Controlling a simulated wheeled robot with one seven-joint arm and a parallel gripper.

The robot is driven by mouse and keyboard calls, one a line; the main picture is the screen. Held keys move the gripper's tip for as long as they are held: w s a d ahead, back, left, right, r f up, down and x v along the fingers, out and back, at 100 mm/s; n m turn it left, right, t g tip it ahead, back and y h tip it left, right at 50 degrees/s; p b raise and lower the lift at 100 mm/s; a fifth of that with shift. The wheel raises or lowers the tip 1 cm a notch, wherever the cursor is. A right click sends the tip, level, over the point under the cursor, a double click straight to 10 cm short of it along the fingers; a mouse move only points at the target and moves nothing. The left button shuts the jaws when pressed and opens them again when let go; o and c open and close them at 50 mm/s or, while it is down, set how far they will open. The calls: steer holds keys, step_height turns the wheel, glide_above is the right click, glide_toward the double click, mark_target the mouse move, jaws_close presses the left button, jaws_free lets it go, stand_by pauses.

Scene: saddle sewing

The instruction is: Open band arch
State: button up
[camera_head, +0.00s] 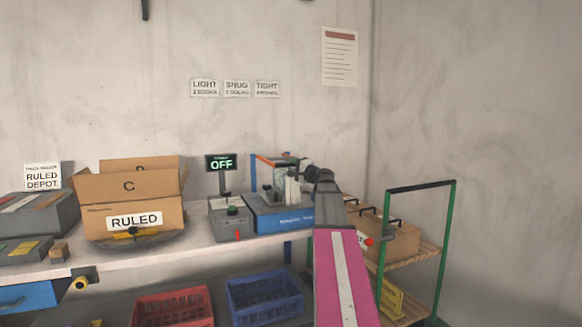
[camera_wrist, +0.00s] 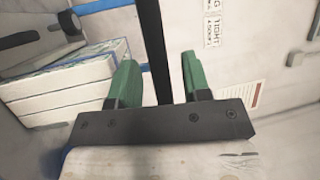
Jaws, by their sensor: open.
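A blue machine (camera_head: 285,220) stands on the bench, with a pale block-like part and dark fittings on top. Behind these rises a thin frame with a blue post (camera_head: 253,172) and an orange-red top bar (camera_head: 268,160), which looks like the band arch. My gripper (camera_head: 308,171) is at the right end of the machine, partly hidden by my pink arm. In the wrist view my gripper (camera_wrist: 160,82) has its green fingers apart. A dark bar (camera_wrist: 153,45) runs between them in the picture; I cannot tell whether it touches either finger. A white layered stack (camera_wrist: 60,85) is left of the fingers.
A grey control box (camera_head: 231,220) with an OFF display (camera_head: 221,163) stands left of the machine. A RULED carton (camera_head: 130,205) is farther left. Red (camera_head: 172,308) and blue (camera_head: 264,298) crates sit below. A green-framed rack (camera_head: 445,240) stands right.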

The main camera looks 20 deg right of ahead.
steer(key=shift+w+a+r, duration=0.1)
steer(key=shift+w+a, duration=0.2)
steer(key=shift+w, duration=0.3)
jaws_close()
